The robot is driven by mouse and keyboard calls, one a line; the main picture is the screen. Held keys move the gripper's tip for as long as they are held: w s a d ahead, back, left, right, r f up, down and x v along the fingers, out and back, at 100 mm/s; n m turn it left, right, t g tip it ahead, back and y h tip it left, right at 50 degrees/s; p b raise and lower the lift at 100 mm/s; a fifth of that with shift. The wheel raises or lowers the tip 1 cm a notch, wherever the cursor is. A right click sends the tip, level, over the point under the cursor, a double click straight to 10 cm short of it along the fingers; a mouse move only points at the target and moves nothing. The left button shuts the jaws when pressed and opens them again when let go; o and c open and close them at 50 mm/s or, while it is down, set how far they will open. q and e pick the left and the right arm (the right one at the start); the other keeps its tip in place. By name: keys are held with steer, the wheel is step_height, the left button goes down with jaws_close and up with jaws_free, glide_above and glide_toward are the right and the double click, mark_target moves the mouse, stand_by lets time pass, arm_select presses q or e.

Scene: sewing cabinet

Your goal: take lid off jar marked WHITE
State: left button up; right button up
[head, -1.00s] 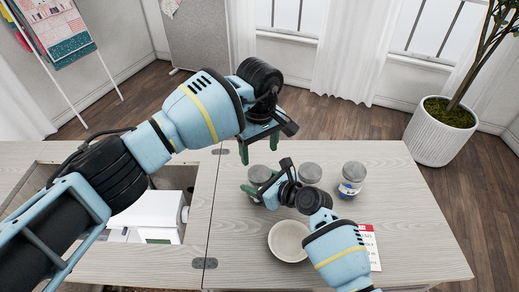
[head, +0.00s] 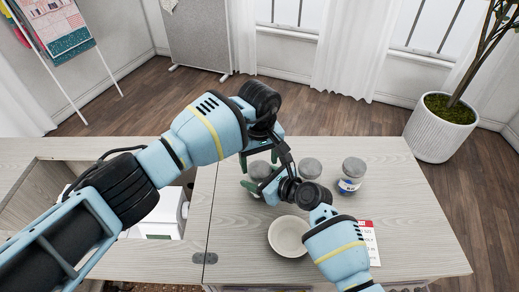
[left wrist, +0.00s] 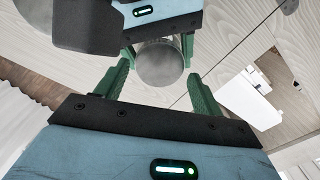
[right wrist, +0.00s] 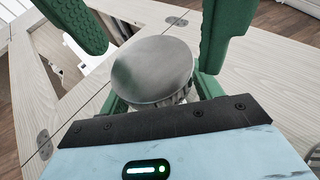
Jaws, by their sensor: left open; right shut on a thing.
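The leftmost jar, with a round grey metal lid (head: 260,169), stands on the table, partly hidden by my arms. Its label is not readable, so I cannot tell whether it is marked WHITE. My right gripper (right wrist: 162,95) is shut around this jar's body, below the lid. My left gripper (left wrist: 160,85) is open above it, pointing down. Its green fingers are on either side of the lid, apart from it; the lid also shows in the left wrist view (left wrist: 160,63) and right wrist view (right wrist: 152,70).
A middle jar (head: 309,169) and a right jar with a blue label (head: 350,178) stand close by on the right. An empty pale bowl (head: 289,236) sits in front. A red and white card (head: 370,242) lies partly under my right arm. The table's right side is clear.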

arm_select(q)
steer(key=shift+f, duration=1.05)
steer(key=c, duration=0.8)
steer(key=n, duration=0.4)
steer(key=shift+n, duration=0.3)
steer(key=n, duration=0.5)
steer(key=shift+n, duration=0.3)
steer(key=o, duration=1.1)
steer(key=shift+c, duration=0.2)
steer(key=shift+r, duration=0.15)
